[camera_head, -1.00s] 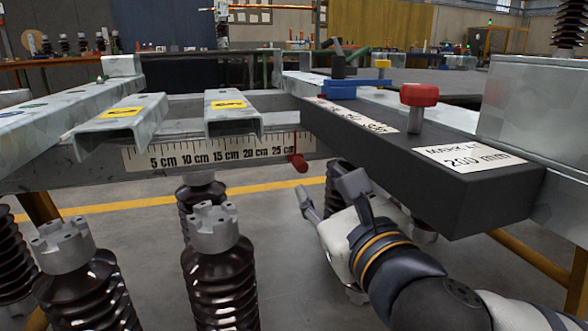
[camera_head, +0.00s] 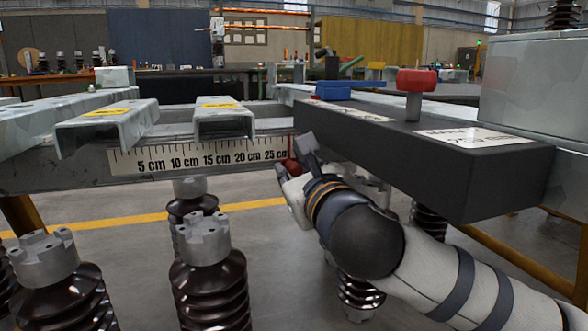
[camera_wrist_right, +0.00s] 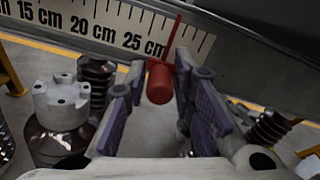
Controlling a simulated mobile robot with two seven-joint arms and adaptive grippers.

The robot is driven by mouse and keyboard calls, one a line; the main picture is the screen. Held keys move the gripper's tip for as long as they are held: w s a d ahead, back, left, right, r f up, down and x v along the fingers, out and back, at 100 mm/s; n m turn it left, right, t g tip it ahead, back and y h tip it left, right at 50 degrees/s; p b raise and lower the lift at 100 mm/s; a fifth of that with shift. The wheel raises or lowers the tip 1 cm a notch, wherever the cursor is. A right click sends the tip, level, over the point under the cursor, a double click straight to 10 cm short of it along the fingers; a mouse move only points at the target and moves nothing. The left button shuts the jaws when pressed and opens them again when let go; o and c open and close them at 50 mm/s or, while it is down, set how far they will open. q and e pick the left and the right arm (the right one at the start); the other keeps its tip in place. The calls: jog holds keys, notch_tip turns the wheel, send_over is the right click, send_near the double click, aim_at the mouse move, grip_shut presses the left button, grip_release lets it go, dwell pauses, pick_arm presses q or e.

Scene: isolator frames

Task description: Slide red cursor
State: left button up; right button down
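The red cursor (camera_head: 291,164) sits at the right end of the printed centimetre scale (camera_head: 190,157) on the front of the grey rail. In the right wrist view, the cursor's round knob (camera_wrist_right: 159,82) points toward the camera and its thin pointer stands just right of the 25 cm label. My right gripper (camera_head: 292,161) is at the cursor. In the right wrist view, its two purple-padded fingers (camera_wrist_right: 160,92) are open on either side of the knob. The right finger is close to the knob; contact is unclear. My left gripper is not in view.
A black block (camera_head: 430,160) with a red knob (camera_head: 416,80) on top lies right of and above my right arm. Metal channels (camera_head: 224,122) rest over the rail. Dark ribbed insulators (camera_head: 208,290) stand below. Open floor shows beneath the rail.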

aim_at(248, 166)
jog(key=a+p, duration=0.1)
jog(key=a, duration=0.1)
jog(key=s+a+p, duration=0.1)
jog(key=a, duration=0.1)
jog(key=s+a+p, duration=0.1)
jog(key=a, duration=0.1)
jog(key=shift+s+a+f, duration=0.1)
jog(key=shift+a, duration=0.25)
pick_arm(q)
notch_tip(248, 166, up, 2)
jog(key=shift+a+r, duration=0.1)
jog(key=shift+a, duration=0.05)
pick_arm(e)
jog(key=c, duration=1.5)
grip_release()
jog(key=v, duration=1.2)
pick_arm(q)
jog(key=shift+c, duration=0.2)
